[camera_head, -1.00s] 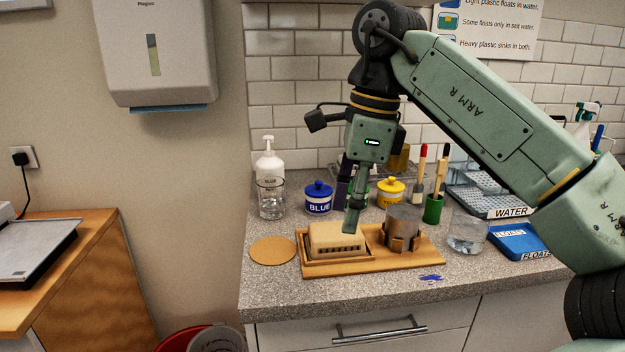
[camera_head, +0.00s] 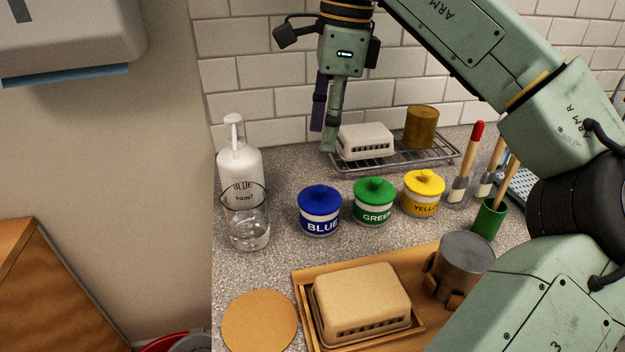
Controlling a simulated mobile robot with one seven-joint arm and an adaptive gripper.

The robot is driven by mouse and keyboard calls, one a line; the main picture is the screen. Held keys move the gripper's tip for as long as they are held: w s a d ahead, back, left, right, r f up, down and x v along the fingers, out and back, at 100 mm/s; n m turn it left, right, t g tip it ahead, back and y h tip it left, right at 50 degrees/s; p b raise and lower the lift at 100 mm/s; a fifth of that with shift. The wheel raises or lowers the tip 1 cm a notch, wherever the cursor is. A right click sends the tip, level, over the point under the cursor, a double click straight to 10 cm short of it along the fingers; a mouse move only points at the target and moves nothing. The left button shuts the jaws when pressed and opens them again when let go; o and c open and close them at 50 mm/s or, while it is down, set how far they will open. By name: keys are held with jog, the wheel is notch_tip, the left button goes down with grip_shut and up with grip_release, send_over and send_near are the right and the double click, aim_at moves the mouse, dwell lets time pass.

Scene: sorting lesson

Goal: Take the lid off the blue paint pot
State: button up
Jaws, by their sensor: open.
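The blue paint pot (camera_head: 320,223) stands on the speckled counter, with a white band marked BLUE. My gripper (camera_head: 323,140) hangs in the air, fingers pointing down, and appears in the picture above the blue pot. It is open, with one dark finger and one green finger, and nothing shows between them. I cannot tell exactly how far above or behind the pot the fingertips are.
Green (camera_head: 374,203) and yellow (camera_head: 423,194) lidded pots stand to the right. A white pump bottle (camera_head: 238,165) and a glass jar (camera_head: 249,228) stand left. A wire rack (camera_head: 431,153) is behind. A wooden tray (camera_head: 299,290) holding a beige block and metal can is in front.

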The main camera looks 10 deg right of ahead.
send_over(320, 187)
jog(key=f, duration=0.4)
jog(key=shift+s+d+f, duration=0.15)
jog(key=shift+d+f, duration=0.05)
jog(key=shift+f, duration=0.15)
jog(key=shift+a+f+p, duration=0.15)
jog(key=shift+f+p, duration=0.65)
jog(key=shift+f, duration=2)
jog(key=shift+c, duration=0.6)
jog(key=c, duration=0.8)
